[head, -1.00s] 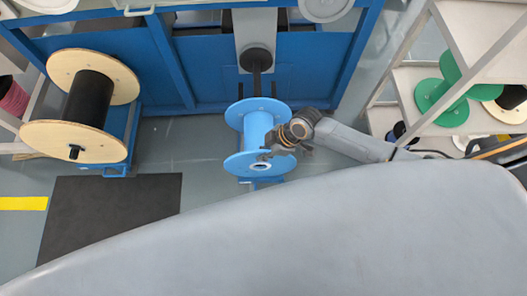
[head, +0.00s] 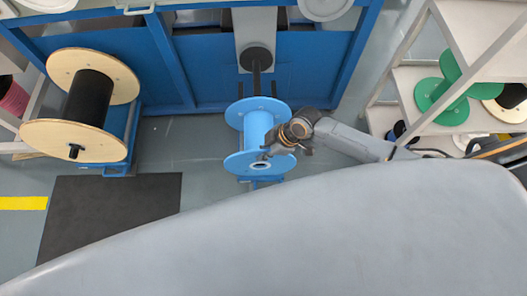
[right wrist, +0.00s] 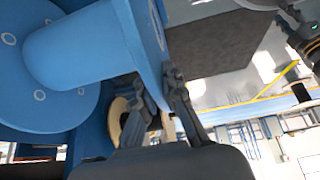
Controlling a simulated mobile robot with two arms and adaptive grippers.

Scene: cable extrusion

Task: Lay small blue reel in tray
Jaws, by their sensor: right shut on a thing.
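The blue reel (head: 258,130) is in the middle of the head view, in front of a blue machine frame, with its axis pointing roughly toward me. My right gripper (head: 267,154) is at the right side of its near flange and shut on that flange's edge. In the right wrist view the fingers (right wrist: 158,85) sit at the rim of the blue flange (right wrist: 135,40), with the drum (right wrist: 75,45) to the left. Whether the reel's underside is supported is hidden. I cannot make out a tray.
A wooden reel with black cable (head: 89,97) stands at the left on a blue stand. A dark mat (head: 110,218) lies on the floor. Shelves with green reels (head: 447,88) stand at the right.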

